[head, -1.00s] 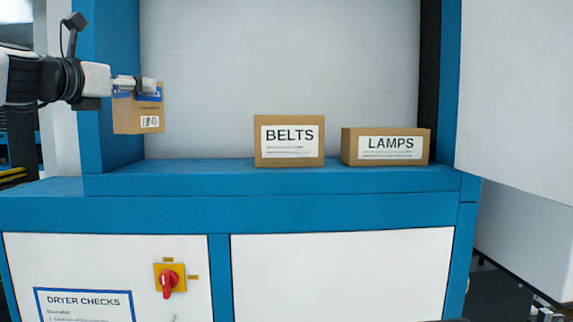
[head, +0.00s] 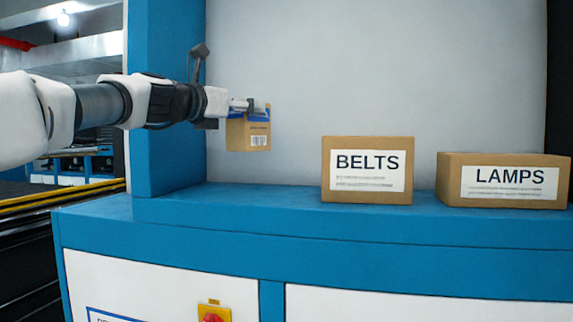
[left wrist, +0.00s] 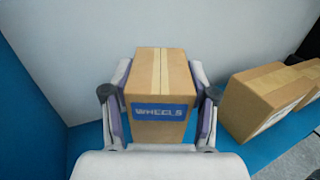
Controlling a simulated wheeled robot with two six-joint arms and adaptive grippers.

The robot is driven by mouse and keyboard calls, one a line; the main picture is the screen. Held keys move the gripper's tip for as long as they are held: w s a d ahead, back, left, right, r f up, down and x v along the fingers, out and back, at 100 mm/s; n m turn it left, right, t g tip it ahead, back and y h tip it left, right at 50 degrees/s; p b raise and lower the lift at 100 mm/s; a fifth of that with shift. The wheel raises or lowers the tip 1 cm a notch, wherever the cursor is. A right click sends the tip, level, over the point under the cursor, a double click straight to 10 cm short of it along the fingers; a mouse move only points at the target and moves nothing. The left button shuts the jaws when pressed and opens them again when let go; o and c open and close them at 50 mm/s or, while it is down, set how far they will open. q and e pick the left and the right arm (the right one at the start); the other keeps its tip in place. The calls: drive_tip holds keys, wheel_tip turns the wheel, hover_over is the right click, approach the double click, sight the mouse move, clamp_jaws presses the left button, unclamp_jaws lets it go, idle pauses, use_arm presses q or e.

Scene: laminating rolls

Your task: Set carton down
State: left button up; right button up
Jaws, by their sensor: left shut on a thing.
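A small brown carton (head: 249,136) with a blue band and a barcode label hangs in my left gripper (head: 250,106) in the head view. The left wrist view shows the carton (left wrist: 160,85) with the word WHEELS on a blue label. The left gripper's fingers (left wrist: 160,108) are closed on its two sides. In the head view the carton is above the blue ledge (head: 240,204), left of the BELTS box, with a gap below it. My right gripper is not in view.
The BELTS box (head: 367,145) and the LAMPS box (head: 505,160) stand on the blue ledge to the right. A blue post (head: 165,65) rises at the ledge's left end, with a grey back panel (head: 380,60) behind. The ledge left of BELTS is bare.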

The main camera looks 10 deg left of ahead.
sight(242, 151)
use_arm(q)
drive_tip(key=f, duration=0.1)
drive_tip(key=s+f, duration=0.1)
drive_tip(key=f, duration=0.1)
drive_tip(key=shift+s+a+f, duration=0.15)
drive_tip(key=shift+a+f, duration=0.05)
drive_tip(key=shift+a, duration=0.15)
drive_tip(key=f, duration=0.2)
drive_tip(key=w+f, duration=0.1)
drive_tip(key=d+f, duration=0.1)
drive_tip(key=f, duration=0.1)
drive_tip(key=shift+w+f, duration=0.3)
drive_tip(key=shift+w, duration=0.1)
drive_tip(key=shift+s+a+r, duration=0.1)
drive_tip(key=shift+s+a, duration=0.2)
drive_tip(key=shift+s, duration=0.25)
drive_tip(key=o, duration=1.4)
drive_tip(key=shift+w, duration=0.15)
drive_tip(key=shift+w+d, duration=0.15)
